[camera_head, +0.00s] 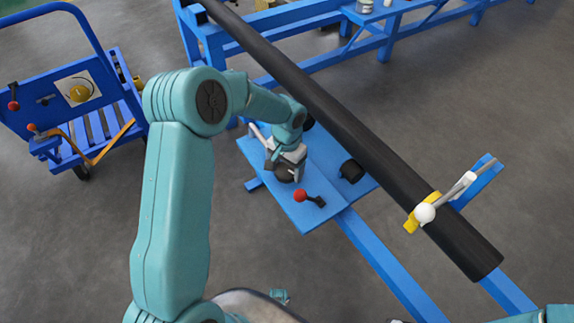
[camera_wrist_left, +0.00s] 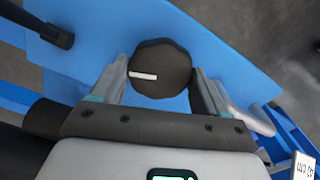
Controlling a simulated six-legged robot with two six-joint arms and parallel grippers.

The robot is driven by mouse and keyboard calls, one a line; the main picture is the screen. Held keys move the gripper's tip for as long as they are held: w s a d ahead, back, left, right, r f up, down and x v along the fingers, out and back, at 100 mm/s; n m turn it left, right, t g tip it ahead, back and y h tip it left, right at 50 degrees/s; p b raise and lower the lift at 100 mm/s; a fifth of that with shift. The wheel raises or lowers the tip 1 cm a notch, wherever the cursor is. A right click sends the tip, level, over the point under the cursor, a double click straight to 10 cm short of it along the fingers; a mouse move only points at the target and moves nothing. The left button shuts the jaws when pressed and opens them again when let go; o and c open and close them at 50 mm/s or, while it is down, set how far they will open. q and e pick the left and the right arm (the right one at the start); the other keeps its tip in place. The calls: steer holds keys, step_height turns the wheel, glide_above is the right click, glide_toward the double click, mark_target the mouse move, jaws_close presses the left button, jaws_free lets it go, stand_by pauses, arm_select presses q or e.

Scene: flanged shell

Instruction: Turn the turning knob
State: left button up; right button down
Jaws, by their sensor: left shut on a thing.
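The turning knob (camera_wrist_left: 163,60) is black and round, with a white pointer line on its face. In the left wrist view the line lies nearly level, from the knob's left edge to about its middle. My left gripper (camera_wrist_left: 158,82) has one finger on each side of the knob and is shut on it. In the head view the gripper (camera_head: 287,163) reaches down onto the blue panel, and the dark knob (camera_head: 285,176) shows just below it, partly hidden. My right gripper is not in view.
A red-tipped lever (camera_head: 301,196) and a black knob-like part (camera_head: 352,171) sit on the blue panel (camera_head: 309,221) near my left gripper. A long black pipe (camera_head: 345,130) runs behind them, with a white-ended lever (camera_head: 425,212) on it. A blue cart (camera_head: 60,110) stands at left.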

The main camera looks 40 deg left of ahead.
mark_target(286, 170)
arm_select(q)
steer(key=shift+m+p, duration=0.35)
steer(key=shift+m, duration=1.65)
steer(key=o, duration=1.1)
steer(key=shift+c, duration=0.2)
steer(key=shift+r, duration=0.15)
step_height(286, 170, up, 16)
steer(key=p, duration=0.2)
steer(key=shift+p, duration=0.35)
steer(key=shift+s, duration=0.1)
